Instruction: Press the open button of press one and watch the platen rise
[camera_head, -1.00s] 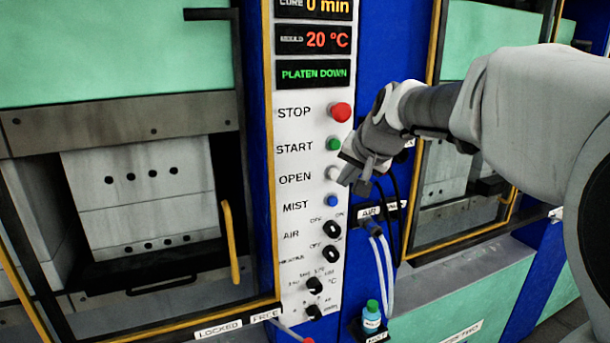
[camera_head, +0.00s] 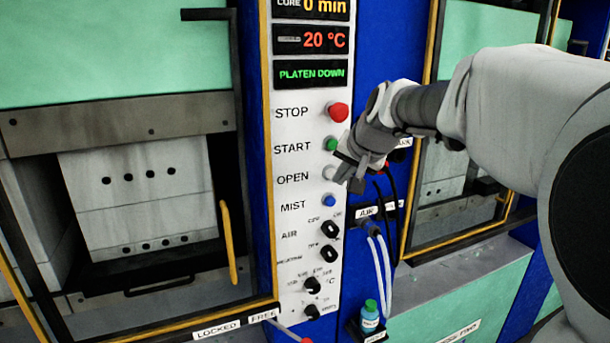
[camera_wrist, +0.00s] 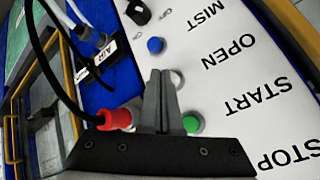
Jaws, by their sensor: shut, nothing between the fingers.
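The white control panel (camera_head: 299,215) of the left press carries a red STOP button (camera_head: 338,112), a green START button (camera_head: 331,144), a pale OPEN button (camera_head: 329,173) and a blue MIST button (camera_head: 330,201). My gripper (camera_head: 345,178) is shut and empty, its tips just right of the OPEN button. In the wrist view, the closed fingers (camera_wrist: 160,76) partly cover the pale OPEN button (camera_wrist: 177,78); I cannot tell whether they touch it. The display (camera_head: 311,73) reads PLATEN DOWN. The mould block (camera_head: 140,190) sits below the grey crossbar (camera_head: 118,118) inside the press.
Dark cables and an AIR-labelled fitting (camera_head: 366,212) with pale hoses lie right of the panel. A red knob (camera_wrist: 114,119) is beside the fingers in the wrist view. A small bottle (camera_head: 370,315) stands below. A second press (camera_head: 450,190) is at the right.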

